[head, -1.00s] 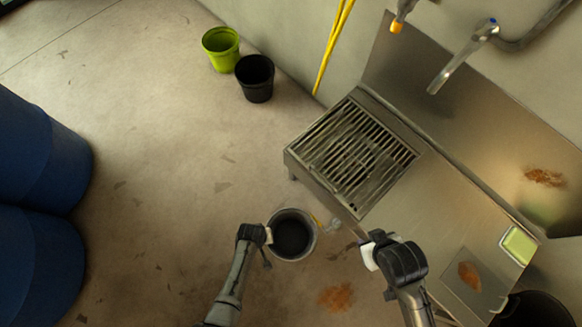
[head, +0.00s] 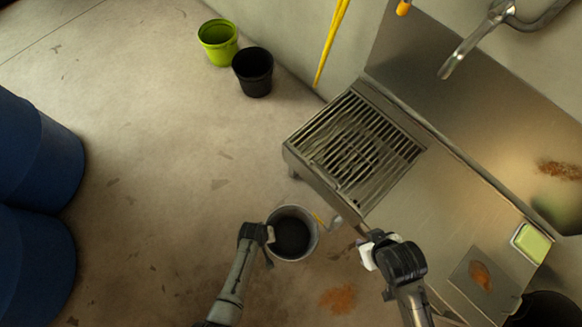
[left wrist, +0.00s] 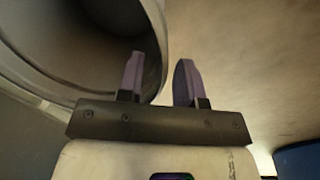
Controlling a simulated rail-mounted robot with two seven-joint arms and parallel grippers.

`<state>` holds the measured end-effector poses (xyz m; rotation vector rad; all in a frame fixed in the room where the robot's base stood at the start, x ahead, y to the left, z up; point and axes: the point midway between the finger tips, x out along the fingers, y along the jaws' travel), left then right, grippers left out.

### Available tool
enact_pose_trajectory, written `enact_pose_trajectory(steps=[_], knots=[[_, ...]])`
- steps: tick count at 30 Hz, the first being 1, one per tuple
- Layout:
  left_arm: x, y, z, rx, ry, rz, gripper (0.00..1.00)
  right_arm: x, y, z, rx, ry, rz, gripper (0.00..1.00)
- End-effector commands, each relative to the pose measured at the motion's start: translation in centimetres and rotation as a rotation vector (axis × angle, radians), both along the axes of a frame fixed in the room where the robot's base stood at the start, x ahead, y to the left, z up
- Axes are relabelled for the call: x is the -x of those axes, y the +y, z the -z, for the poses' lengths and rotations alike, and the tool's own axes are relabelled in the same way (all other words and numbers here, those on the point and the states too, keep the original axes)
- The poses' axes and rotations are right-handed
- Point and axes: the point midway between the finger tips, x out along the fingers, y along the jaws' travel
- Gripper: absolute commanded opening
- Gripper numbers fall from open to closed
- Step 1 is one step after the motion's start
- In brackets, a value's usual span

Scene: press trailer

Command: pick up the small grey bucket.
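The small grey bucket (head: 313,238) stands on the floor in the head view, left of the metal sink unit, with a dark inside and a handle on its right side. My left gripper (head: 268,235) is at the bucket's left rim. In the left wrist view the two fingers of my left gripper (left wrist: 162,78) are apart, with the bucket's rim (left wrist: 162,35) beside and partly behind the left finger.
The metal sink unit (head: 400,215) with a slatted grate (head: 355,145) fills the right. A green bucket (head: 217,42) and a black bucket (head: 253,72) stand by the wall. Blue barrels (head: 40,160) stand at the left.

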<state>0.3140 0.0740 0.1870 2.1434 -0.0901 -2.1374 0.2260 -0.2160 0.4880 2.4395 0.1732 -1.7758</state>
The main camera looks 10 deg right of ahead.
Motion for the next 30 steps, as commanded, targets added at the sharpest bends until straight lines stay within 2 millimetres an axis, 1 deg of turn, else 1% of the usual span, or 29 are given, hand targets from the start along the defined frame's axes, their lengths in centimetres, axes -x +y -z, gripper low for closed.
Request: enact_pose_trajectory(steps=[1, 9, 12, 30], knots=[[0.0, -0.01, -0.04, 0.0, 0.0, 0.0, 0.34, 0.0, -0.01, -0.04, 0.0, 0.0, 0.0, 0.43], [0.01, 0.0, -0.03, 0.0, 0.0, 0.0, 0.08, 0.0, -0.19, -0.04, 0.007, -0.001, -0.004, 0.43], [0.02, 0.01, -0.02, 0.0, 0.0, 0.0, 0.0, 0.01, -0.27, -0.04, 0.009, 0.0, -0.006, 0.43], [0.01, 0.01, -0.03, 0.0, 0.0, 0.0, 0.0, 0.01, -0.14, -0.07, 0.005, -0.001, -0.004, 0.43]])
